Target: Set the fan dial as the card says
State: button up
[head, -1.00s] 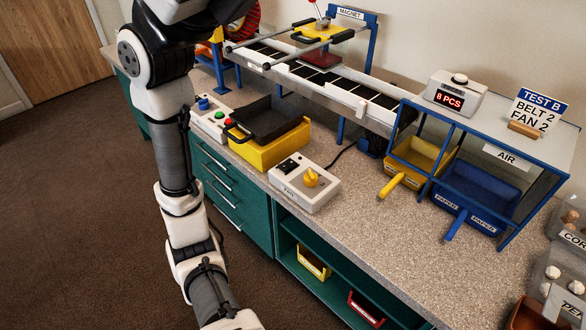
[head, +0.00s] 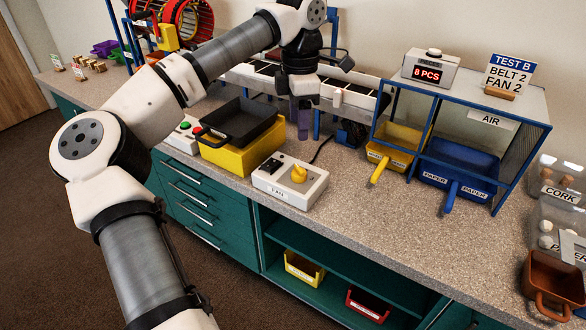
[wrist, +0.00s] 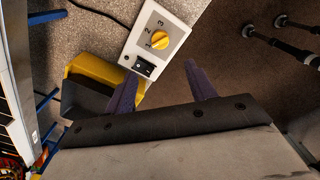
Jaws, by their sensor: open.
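The fan box (head: 290,181) is a white box labelled FAN on the counter, with a yellow dial (head: 299,173) and a black switch. In the wrist view the dial (wrist: 160,38) has the marks 1, 2 and 3 beside it; I cannot tell which one it points to. The card (head: 509,74) reads TEST B, BELT 2, FAN 2. My gripper (head: 303,132) hangs fingers-down above the counter, behind the fan box in the head view. Its two purple fingers (wrist: 160,70) are spread and empty, apart from the dial.
A yellow box with a black tray (head: 240,128) stands left of the fan box. The conveyor (head: 340,92) runs behind. The blue-framed air stand (head: 545,125) with yellow and blue bins is to the right. The counter in front of the stand is clear.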

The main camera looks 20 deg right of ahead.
aim_at(299, 168)
notch_tip(299, 168, down, 13)
jog(key=shift+s+d+f+b, duration=0.1)
jog(key=shift+b, duration=0.2)
jog(key=c, duration=1)
jog(key=shift+o, duration=0.2)
